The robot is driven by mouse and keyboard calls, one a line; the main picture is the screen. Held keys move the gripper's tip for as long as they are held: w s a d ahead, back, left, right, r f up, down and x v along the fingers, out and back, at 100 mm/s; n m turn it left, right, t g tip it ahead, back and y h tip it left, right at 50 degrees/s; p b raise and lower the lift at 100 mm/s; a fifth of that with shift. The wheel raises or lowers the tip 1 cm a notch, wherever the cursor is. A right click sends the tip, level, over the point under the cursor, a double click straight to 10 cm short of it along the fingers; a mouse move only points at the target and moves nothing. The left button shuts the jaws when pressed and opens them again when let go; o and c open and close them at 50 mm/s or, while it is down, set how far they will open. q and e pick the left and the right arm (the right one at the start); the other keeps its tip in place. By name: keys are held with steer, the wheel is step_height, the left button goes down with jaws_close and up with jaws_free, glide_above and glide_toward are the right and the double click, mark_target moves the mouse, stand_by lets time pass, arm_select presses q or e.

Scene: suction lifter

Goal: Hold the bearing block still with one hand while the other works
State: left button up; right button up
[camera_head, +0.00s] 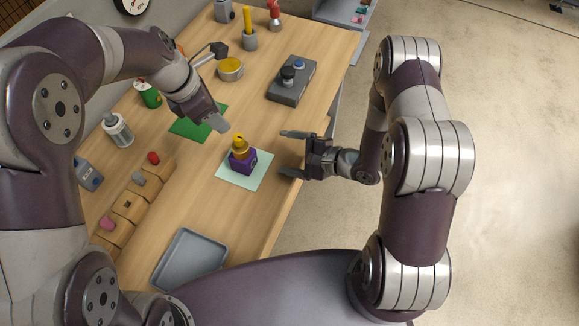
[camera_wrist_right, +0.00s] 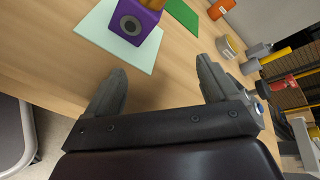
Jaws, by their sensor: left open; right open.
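The bearing block is a purple block (camera_head: 242,164) with a yellow-gold part (camera_head: 239,145) on top. It sits on a pale green mat (camera_head: 262,172) near the table's right edge. In the right wrist view the purple block (camera_wrist_right: 133,22) shows a round grey-ringed bore in its side, with its top cut off by the frame. My right gripper (camera_head: 288,153) is open and empty, to the right of the block and apart from it, with its fingers pointing towards it. My left gripper (camera_head: 216,122) is open, behind and left of the block, above the darker green mat (camera_head: 188,127).
A dark control box (camera_head: 291,80) stands at the back right, and a yellow round tin (camera_head: 230,68) at the back. Wooden holders (camera_head: 128,205) with small parts line the left. A grey tray (camera_head: 190,258) lies at the front. Bare tabletop surrounds the pale mat.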

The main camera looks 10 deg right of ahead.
mark_target(251, 157)
steer(key=s+m+y, duration=0.1)
steer(key=m, duration=0.1)
steer(key=s+a+m+t+y, duration=0.1)
steer(key=s+m, duration=0.1)
steer(key=m, duration=0.1)
steer(key=s+m+t+y, duration=0.1)
steer(key=m, duration=0.2)
steer(key=shift+s+a, duration=0.35)
steer(key=shift+s, duration=0.05)
steer(key=shift+m+y, duration=0.4)
steer(key=shift+m, duration=0.1)
steer(key=shift+w+a, duration=0.25)
arm_select(q)
steer(key=shift+s+a+r, duration=0.1)
steer(key=shift+s+a, duration=0.1)
steer(key=shift+a, duration=0.05)
arm_select(e)
steer(key=x, duration=1.1)
steer(key=shift+w+a+r, duration=0.15)
steer(key=shift+w+a, duration=0.05)
steer(key=shift+a, duration=0.1)
steer(key=c, duration=1.2)
steer(key=shift+o, duration=0.2)
